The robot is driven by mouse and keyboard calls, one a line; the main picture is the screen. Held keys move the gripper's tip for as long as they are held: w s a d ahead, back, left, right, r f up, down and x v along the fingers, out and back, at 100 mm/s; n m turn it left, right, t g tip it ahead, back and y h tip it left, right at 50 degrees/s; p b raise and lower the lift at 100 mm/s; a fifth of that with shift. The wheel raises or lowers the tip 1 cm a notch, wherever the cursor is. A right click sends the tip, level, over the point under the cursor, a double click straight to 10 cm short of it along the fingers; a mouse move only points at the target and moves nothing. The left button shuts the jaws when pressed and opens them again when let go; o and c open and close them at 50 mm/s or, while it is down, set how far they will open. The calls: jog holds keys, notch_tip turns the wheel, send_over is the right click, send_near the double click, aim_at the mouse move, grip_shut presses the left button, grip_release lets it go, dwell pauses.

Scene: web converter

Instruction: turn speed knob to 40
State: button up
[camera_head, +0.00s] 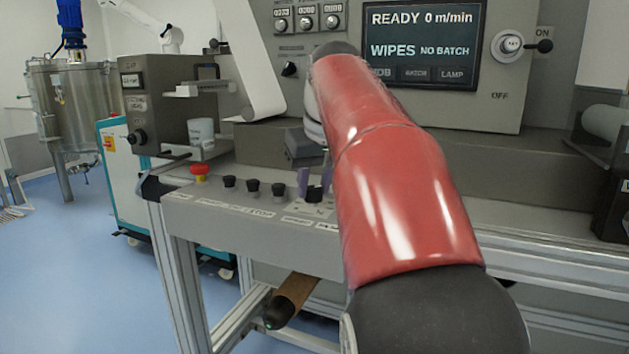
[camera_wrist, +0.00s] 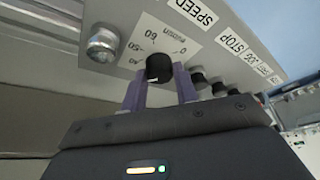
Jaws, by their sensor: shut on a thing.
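The black speed knob (camera_wrist: 159,67) sits on a pale dial plate (camera_wrist: 150,35) with printed numbers around it, next to a SPEED label (camera_wrist: 194,12). My gripper (camera_wrist: 158,80) has its two purple fingers on either side of the knob, shut on it. A small pale mark shows at the knob's lower edge; I cannot read its exact setting. In the head view the knob (camera_head: 313,194) shows between the fingers of my gripper (camera_head: 315,180) on the sloped front panel. The display (camera_head: 420,45) reads READY 0 m/min, WIPES, NO BATCH.
Several black knobs (camera_head: 253,187) and a red button (camera_head: 199,171) line the panel to the left. In the wrist view a silver fitting (camera_wrist: 102,43) stands left of the dial. My red arm covers part of the machine. Blue floor (camera_head: 70,260) is clear at the left.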

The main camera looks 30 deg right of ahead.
jog(key=o, duration=1)
jog(key=shift+r, duration=0.1)
jog(key=p+v, duration=0.2)
jog(key=v, duration=0.5)
jog(key=shift+s+r, duration=0.15)
jog(key=shift+r, duration=0.15)
